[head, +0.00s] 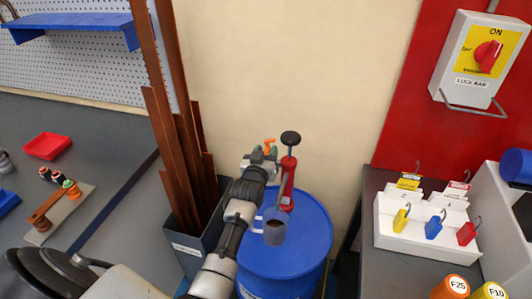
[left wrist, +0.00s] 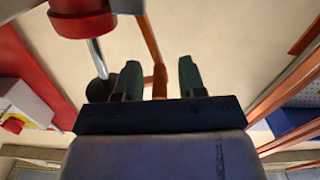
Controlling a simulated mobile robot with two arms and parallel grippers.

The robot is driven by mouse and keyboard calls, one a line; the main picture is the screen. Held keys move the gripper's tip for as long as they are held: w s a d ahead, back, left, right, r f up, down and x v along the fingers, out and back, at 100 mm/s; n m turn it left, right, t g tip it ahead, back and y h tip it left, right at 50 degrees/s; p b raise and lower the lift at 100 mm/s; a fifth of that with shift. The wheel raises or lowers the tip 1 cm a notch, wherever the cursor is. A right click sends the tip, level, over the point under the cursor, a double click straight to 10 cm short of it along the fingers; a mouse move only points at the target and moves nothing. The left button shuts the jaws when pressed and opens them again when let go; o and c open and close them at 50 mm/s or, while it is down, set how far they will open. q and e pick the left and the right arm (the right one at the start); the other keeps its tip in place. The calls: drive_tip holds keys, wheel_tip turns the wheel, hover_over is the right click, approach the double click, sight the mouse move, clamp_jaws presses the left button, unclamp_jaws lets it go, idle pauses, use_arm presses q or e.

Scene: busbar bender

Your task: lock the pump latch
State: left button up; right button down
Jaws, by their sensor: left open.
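A red hand pump (head: 287,182) with a thin rod and a black knob (head: 291,138) stands on a blue drum (head: 312,232). The orange latch (head: 270,142) shows just beyond my left gripper (head: 260,155), left of the pump's rod. In the left wrist view the orange latch (left wrist: 159,80) appears between the two fingers of the left gripper (left wrist: 158,80), with a gap on each side. The red pump body (left wrist: 84,16) and its silver rod are at the upper left there. The left gripper is open and empty. The right gripper is not in view.
A grey cup (head: 274,232) stands on the drum close to my left arm. Tall copper bars (head: 170,140) rise from a dark bin (head: 188,252) at the left. A white padlock tray (head: 425,240) stands on the right bench. A lockout switch box (head: 478,60) hangs on the red wall.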

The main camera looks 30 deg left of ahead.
use_arm(q)
clamp_jaws()
drive_tip(key=m, duration=0.1)
drive_tip(key=d+m, duration=0.1)
drive_tip(key=m, duration=0.1)
drive_tip(key=d+m+p, duration=0.1)
drive_tip(key=shift+w+d+r, duration=0.1)
drive_tip(key=shift+w+r, duration=0.1)
drive_tip(key=shift+w, duration=0.05)
unclamp_jaws()
idle(0.3)
drive_tip(key=v, duration=1.1)
drive_tip(key=shift+b, duration=0.4)
